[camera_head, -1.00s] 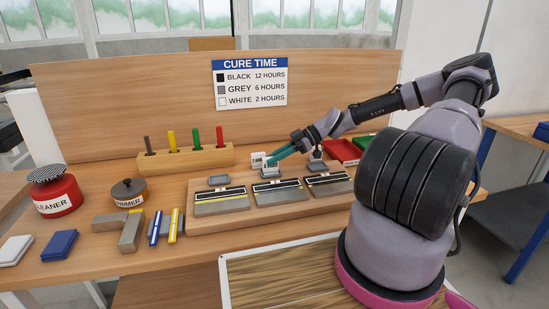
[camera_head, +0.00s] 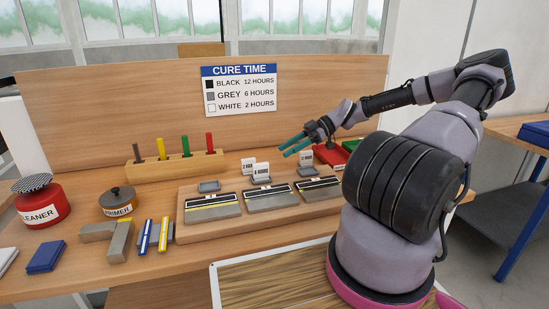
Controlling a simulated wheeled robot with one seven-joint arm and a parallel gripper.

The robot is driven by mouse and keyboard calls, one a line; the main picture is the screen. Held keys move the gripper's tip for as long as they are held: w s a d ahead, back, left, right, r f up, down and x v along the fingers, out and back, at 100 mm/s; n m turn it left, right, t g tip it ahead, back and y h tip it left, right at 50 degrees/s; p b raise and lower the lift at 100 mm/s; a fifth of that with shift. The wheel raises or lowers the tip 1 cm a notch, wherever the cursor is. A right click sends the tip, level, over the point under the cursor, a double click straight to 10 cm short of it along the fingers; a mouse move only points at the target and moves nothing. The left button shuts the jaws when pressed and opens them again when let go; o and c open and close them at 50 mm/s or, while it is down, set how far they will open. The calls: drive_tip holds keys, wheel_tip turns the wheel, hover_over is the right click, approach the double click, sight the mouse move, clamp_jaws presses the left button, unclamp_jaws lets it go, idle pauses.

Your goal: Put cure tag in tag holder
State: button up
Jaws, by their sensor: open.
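My gripper (camera_head: 296,147), with teal fingers, is open and empty. It is raised above the board, up and right of the middle tag. A white cure tag (camera_head: 261,171) with hours lettering stands upright at the middle grey tag holder (camera_head: 261,181) and seems seated in it. Another white tag (camera_head: 306,158) stands at the right tag holder (camera_head: 307,171). A third white tag (camera_head: 248,166) stands just behind and left of the middle one; its base is partly hidden. The left tag holder (camera_head: 209,186) has no tag in it.
A wooden board (camera_head: 190,231) carries the holders and grey sample joints (camera_head: 213,208). Behind are a marker rack (camera_head: 175,168), a cure time sign (camera_head: 239,90), and red (camera_head: 328,154) and green trays (camera_head: 352,145). Cleaner (camera_head: 42,203) and primer pots (camera_head: 117,204) stand left.

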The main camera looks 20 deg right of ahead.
drive_tip(key=s+a+r+m+t+h, duration=0.2)
drive_tip(key=s+r+m+h, duration=0.3)
drive_tip(key=s+r+m, duration=0.6)
drive_tip(key=s+a+r+m+t+h, duration=0.2)
drive_tip(key=s+r+m+t+h, duration=0.3)
drive_tip(key=s+r+m, duration=0.6)
drive_tip(key=shift+s+r+h, duration=0.15)
drive_tip(key=shift+r+h, duration=0.25)
drive_tip(key=shift+r, duration=3.15)
